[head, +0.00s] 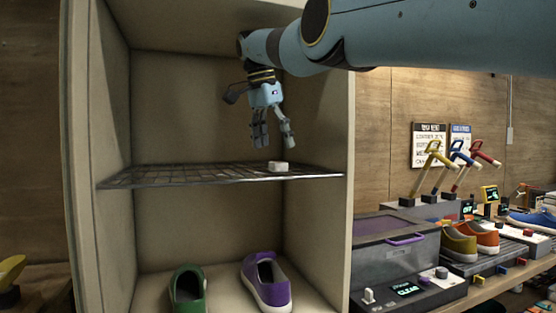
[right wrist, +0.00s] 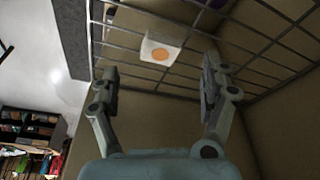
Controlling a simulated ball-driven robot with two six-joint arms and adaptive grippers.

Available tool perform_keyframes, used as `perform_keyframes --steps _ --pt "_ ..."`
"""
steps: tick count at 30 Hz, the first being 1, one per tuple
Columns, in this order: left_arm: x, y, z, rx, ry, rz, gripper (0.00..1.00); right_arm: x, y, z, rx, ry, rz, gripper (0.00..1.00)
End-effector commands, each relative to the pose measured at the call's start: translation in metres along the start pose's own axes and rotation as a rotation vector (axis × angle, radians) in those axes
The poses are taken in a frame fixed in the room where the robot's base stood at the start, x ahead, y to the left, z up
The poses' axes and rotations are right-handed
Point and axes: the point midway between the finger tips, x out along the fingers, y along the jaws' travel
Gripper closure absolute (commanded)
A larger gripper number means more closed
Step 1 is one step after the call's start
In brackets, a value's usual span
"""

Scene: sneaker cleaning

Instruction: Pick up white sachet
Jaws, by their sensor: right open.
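The white sachet (head: 279,167) lies on the wire shelf (head: 215,176) inside the tall cabinet, near the shelf's right part. In the right wrist view the sachet (right wrist: 161,49) shows as a small white block with an orange round mark, beyond the fingertips and between their lines. My right gripper (head: 273,142) is open and empty, fingers pointing down, just above the sachet and apart from it. Its two spread fingers also show in the right wrist view (right wrist: 160,82). My left gripper is not in view.
Below the shelf are a green shoe (head: 188,290) and a purple shoe (head: 266,283). A lidded box (head: 395,250) and more shoes stand on the bench at right.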

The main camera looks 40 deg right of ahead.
Motion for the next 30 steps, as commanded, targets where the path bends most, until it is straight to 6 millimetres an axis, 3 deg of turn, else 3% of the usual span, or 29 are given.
perform_keyframes --steps 9,17,30 --pt "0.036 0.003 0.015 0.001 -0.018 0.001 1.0 0.049 0.0 0.002 0.0 0.0 0.002 0.2" --pt "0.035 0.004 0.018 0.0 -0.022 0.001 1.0 0.049 0.0 0.001 0.0 0.0 0.0 0.2" --pt "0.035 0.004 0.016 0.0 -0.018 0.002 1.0 0.049 0.0 0.001 0.0 0.0 0.0 0.76"
